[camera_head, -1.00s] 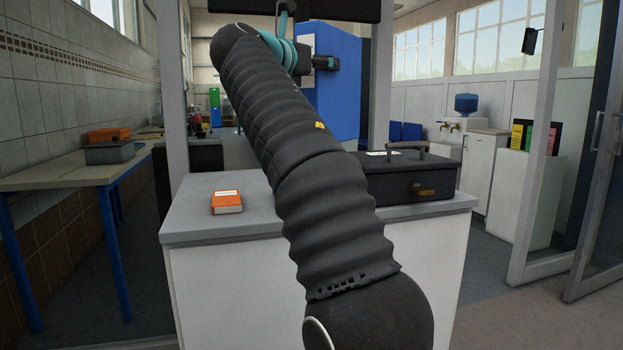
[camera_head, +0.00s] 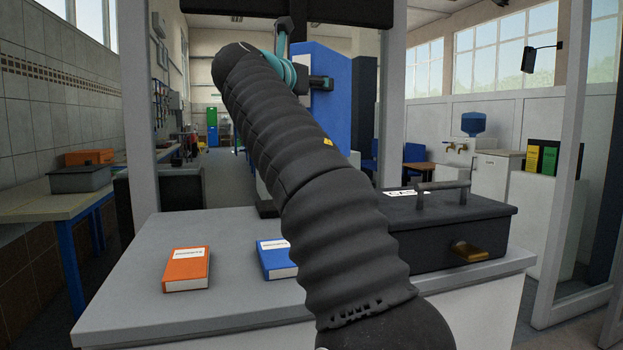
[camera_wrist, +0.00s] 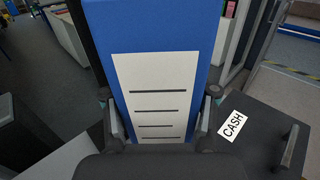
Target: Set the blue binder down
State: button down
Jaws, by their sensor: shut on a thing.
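My gripper (camera_wrist: 162,118) is shut on the blue binder (camera_wrist: 97,22), with one finger at each side of it. The binder's white label with dark lines faces the wrist camera. In the head view the binder (camera_head: 318,120) stands upright beyond my arm, which hides part of it. It is held up behind the grey counter top (camera_head: 220,225). I cannot tell how far its lower edge is from any surface.
An orange book (camera_head: 186,270) and a blue book (camera_head: 274,260) lie on the counter, left of a black cash box (camera_head: 455,230). My arm partly covers the blue book. Bare counter lies around the books. A side table (camera_head: 45,205) stands at left.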

notch_tip(320, 180, down, 16)
jog(key=b, duration=0.3)
jog(key=shift+s+f, duration=0.1)
jog(key=shift+f, duration=0.25)
dwell(0.4)
jog(key=shift+c, duration=1.3)
grip_release()
jog(key=b+v, duration=0.1)
jog(key=v, duration=1)
jog(key=shift+s+a, duration=0.15)
jog(key=shift+s, duration=0.05)
jog(key=w+d+r, duration=0.1)
jog(key=w, duration=0.1)
jog(key=w+d+r, duration=0.1)
jog(key=w, duration=0.1)
jog(key=w+d+r, duration=0.1)
jog(key=w+r, duration=0.1)
jog(key=w, duration=0.1)
jog(key=shift+d, duration=0.3)
jog(key=shift+f+x, duration=0.15)
jog(key=shift+x, duration=1.1)
jog(key=shift+f+x, duration=0.15)
jog(key=shift+x, duration=1.1)
